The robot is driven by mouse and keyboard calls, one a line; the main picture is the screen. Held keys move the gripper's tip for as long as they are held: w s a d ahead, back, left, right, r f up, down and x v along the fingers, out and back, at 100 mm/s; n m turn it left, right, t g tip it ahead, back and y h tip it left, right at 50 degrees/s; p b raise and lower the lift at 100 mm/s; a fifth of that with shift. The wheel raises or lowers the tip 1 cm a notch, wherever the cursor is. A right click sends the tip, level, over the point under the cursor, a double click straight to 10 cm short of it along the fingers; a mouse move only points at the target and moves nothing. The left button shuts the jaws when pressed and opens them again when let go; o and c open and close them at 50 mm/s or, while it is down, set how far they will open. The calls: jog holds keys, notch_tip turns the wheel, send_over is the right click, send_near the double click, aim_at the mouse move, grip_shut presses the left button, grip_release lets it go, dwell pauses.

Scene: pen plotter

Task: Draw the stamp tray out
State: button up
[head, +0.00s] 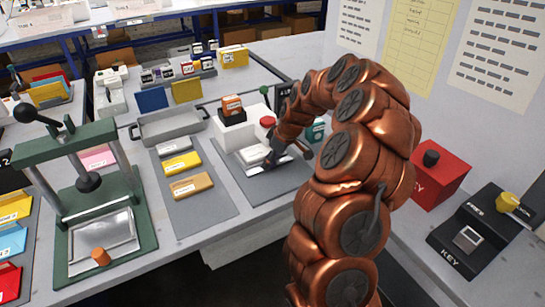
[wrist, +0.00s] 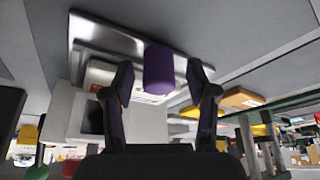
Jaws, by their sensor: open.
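The stamp tray, a shiny metal plate (wrist: 105,35) with a purple knob-like handle (wrist: 158,72), shows in the wrist view. In the head view the tray (head: 250,156) lies low at the front of a white machine (head: 232,130), partly hidden by my gripper. My gripper (head: 276,158) is down at the tray's near right side. In the wrist view its two fingers (wrist: 158,85) stand apart on either side of the purple handle, with gaps visible. Whether the fingers touch the handle cannot be told.
A green press (head: 85,180) stands at left. Yellow and tan blocks (head: 192,185) lie on a grey mat left of the machine. A grey bin (head: 170,125) is behind them. A red KEY box (head: 440,178) and a black KEY unit (head: 475,235) stand at right.

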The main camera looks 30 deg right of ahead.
jog(key=shift+w+f, duration=0.1)
jog(key=shift+f, duration=0.15)
jog(key=shift+c, duration=0.2)
grip_shut()
jog(key=shift+a, duration=0.1)
